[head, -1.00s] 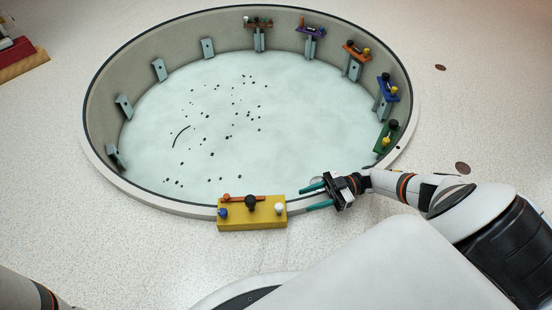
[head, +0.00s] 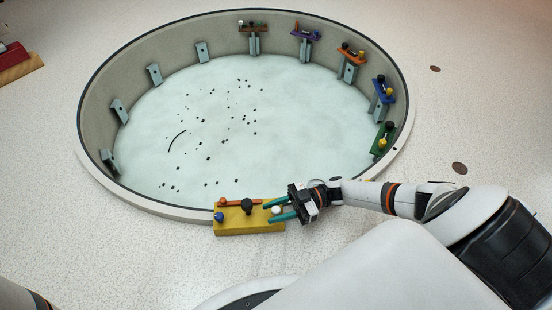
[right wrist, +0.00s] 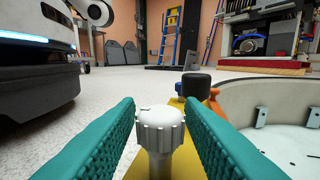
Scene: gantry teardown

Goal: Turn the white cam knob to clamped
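The white cam knob (head: 276,210) stands upright at the right end of the yellow block (head: 250,227). In the right wrist view the ribbed white knob (right wrist: 160,130) is between the two teal fingers, with a gap visible on each side. My right gripper (head: 281,210) is open around the knob, its fingers pointing left. The block also carries a black knob (head: 248,205), a blue knob (head: 219,216) and an orange bar (head: 238,202). Whether the knob is clamped cannot be told. My left gripper is not in view.
A round pit with a raised rim (head: 150,206) lies behind the yellow block. Coloured fixtures, such as the green one (head: 383,140), stand along its right and far wall. Small dark pieces lie on its floor. The speckled floor left of the block is clear.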

